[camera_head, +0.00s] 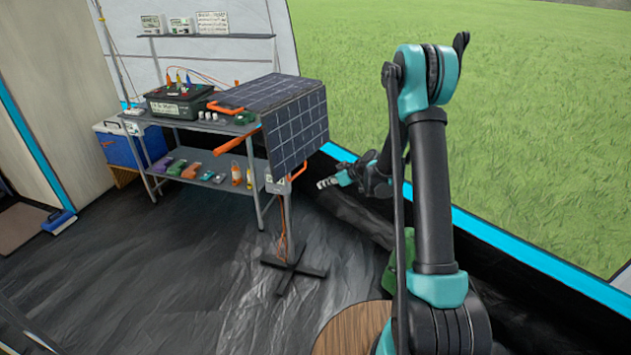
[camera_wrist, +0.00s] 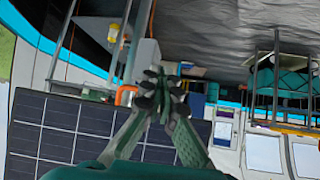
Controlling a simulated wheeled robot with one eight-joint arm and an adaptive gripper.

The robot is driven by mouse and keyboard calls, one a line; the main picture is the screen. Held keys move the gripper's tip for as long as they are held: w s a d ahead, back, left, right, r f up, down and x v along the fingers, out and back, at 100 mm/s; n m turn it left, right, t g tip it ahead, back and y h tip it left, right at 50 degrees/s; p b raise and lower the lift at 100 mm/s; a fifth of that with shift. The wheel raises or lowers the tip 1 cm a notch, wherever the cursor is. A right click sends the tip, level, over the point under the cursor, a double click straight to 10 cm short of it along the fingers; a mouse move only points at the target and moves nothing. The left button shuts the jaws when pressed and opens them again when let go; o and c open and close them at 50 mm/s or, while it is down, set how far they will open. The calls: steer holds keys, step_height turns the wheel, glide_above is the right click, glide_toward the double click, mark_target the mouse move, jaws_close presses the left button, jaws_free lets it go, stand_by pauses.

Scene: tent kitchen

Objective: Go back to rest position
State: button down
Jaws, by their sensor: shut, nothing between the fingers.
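My gripper (camera_head: 334,182) is at the end of my raised arm, right of the solar panel (camera_head: 296,128) and apart from it in the head view. In the wrist view my gripper (camera_wrist: 160,90) has its fingertips together with nothing between them. The solar panel also shows at the lower left of the wrist view (camera_wrist: 50,128), behind the fingers. No object is held.
A metal shelf table (camera_head: 205,160) carries a dark green power box (camera_head: 180,101). Small tools lie on its lower shelf. A blue cooler (camera_head: 118,145) stands at the left. The panel's stand (camera_head: 294,268) rests on the dark floor, which is open in front.

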steer(key=s+d+r+m+h, duration=0.25)
steer(key=s+d+r, duration=0.2)
steer(key=s, duration=0.45)
steer(key=s+d+r+m+h, duration=0.25)
steer(key=s+d+r, duration=0.2)
steer(key=s, duration=0.35)
steer(key=s+d+m+h, duration=0.2)
steer(key=s+d, duration=0.3)
steer(key=s, duration=0.5)
steer(key=s+d+f+m+g+h, duration=0.1)
steer(key=s+d+m, duration=0.4)
steer(key=s, duration=0.6)
steer(key=shift+s+d+h, duration=0.15)
steer(key=shift+d+h, duration=0.15)
steer(key=shift+h, duration=0.1)
